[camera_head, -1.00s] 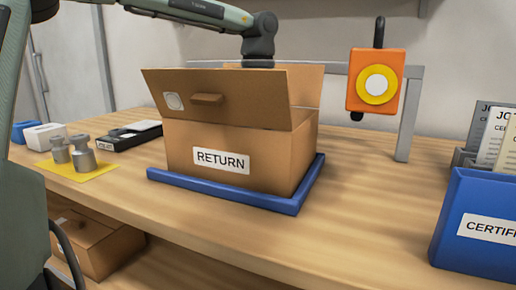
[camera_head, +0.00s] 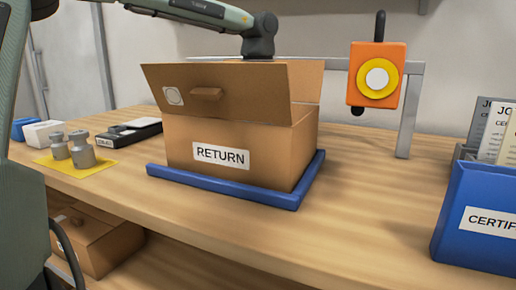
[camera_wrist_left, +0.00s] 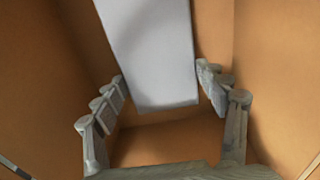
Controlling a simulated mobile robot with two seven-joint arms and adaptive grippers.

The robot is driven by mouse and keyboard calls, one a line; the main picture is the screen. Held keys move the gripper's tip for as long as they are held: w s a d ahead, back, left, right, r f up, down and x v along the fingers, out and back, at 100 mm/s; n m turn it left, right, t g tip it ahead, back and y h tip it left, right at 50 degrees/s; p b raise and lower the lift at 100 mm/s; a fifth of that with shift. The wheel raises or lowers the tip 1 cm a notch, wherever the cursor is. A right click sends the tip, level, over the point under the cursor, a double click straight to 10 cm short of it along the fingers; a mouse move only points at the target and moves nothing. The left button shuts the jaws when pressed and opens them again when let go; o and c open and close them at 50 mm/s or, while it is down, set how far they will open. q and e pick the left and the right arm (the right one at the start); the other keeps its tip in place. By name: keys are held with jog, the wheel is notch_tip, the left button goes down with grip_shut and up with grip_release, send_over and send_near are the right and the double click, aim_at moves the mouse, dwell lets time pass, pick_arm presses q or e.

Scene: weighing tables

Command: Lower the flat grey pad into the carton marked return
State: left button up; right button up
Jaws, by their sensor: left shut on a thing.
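The brown carton marked RETURN (camera_head: 180,145) stands on the table with its front flap raised. In the left wrist view brown carton walls (camera_wrist_left: 270,70) surround my left gripper (camera_wrist_left: 162,80). That gripper is shut on the flat grey pad (camera_wrist_left: 150,45), a pale slab between its two fingers. In the head view my left arm reaches in above the back of the carton, and the raised flap hides the gripper and the pad. I cannot tell whether the pad touches the carton floor. My right gripper is not in view.
A blue tray (camera_head: 225,190) holds the carton. Grey weights (camera_head: 81,152) on a yellow mat (camera_head: 70,170) stand to the left. An orange box with a yellow ring (camera_head: 356,92) hangs at the right near a grey frame. A blue certificate holder (camera_head: 465,250) stands far right.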

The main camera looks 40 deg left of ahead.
pick_arm(q)
jog(key=shift+f, duration=0.15)
jog(key=o, duration=0.9)
jog(key=shift+c, duration=0.2)
notch_tip(320, 180, up, 12)
